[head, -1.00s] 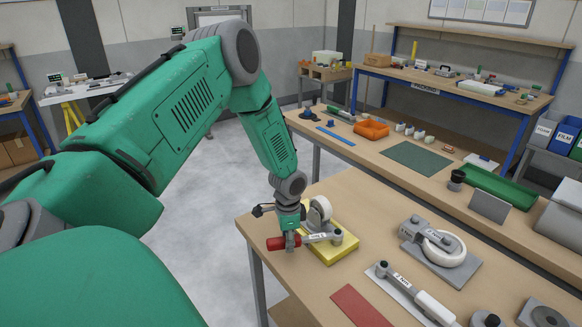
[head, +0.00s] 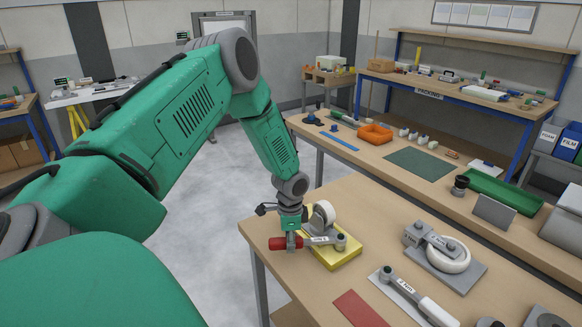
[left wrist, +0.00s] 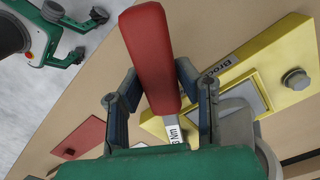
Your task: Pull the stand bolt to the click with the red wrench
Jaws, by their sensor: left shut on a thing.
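The red wrench has a red handle (head: 278,243) and a grey shaft with a white label; it lies almost level. My left gripper (head: 291,240) is shut on it near the inner end of the handle. In the left wrist view the red handle (left wrist: 152,55) stands between the fingers of my left gripper (left wrist: 160,100). The wrench's head (head: 341,241) sits at the stand bolt, which it covers in the head view.
A second torque wrench with a white grip (head: 436,310) lies to the right on the bench. A caster on a grey plate (head: 468,270) is behind it. A red mat (head: 358,308) lies near the front. The bench's left edge is close to my gripper.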

